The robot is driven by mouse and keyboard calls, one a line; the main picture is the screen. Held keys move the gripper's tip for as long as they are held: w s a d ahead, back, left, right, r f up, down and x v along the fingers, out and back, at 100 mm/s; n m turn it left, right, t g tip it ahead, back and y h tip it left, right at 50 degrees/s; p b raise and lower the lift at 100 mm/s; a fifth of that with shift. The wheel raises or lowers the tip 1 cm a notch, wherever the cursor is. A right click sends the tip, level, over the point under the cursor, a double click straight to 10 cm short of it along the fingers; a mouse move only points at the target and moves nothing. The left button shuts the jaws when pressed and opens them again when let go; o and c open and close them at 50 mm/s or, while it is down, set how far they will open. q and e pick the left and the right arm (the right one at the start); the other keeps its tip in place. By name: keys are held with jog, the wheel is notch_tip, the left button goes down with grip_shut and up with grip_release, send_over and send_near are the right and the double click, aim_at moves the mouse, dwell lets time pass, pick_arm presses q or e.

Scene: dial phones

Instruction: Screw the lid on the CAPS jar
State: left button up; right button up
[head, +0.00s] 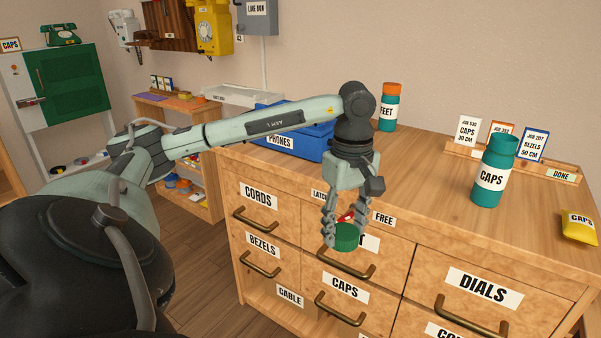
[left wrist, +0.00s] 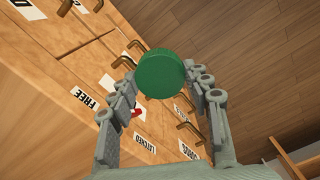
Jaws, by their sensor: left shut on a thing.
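The CAPS jar (head: 489,196) is a teal jar with a white label. It stands upright and open-topped on the right part of the dresser top. My left gripper (head: 344,226) is shut on a round green lid (head: 347,237), in front of the dresser's drawers and below the top's edge. In the left wrist view the lid (left wrist: 161,75) sits between the fingertips of my left gripper (left wrist: 160,82), its flat round face showing. The lid is apart from the jar, to its left and lower. My right gripper is not in view.
The FEET jar (head: 388,112) with an orange lid stands at the back of the dresser (head: 425,180). A blue PHONES bin (head: 300,140) is behind my left arm. A card rack (head: 548,172) and a yellow CAPS packet (head: 579,228) are near the CAPS jar. Drawer handles stick out below.

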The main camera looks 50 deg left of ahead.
pick_arm(q)
jog(key=w+d+f+m, duration=0.2)
jog(key=d+m, duration=0.6)
jog(key=d, duration=0.1)
jog(key=w+d+f+m, duration=0.2)
jog(key=d+m, duration=0.6)
jog(key=d, duration=0.1)
jog(key=shift+w+f, duration=0.3)
jog(key=shift+w, duration=0.05)
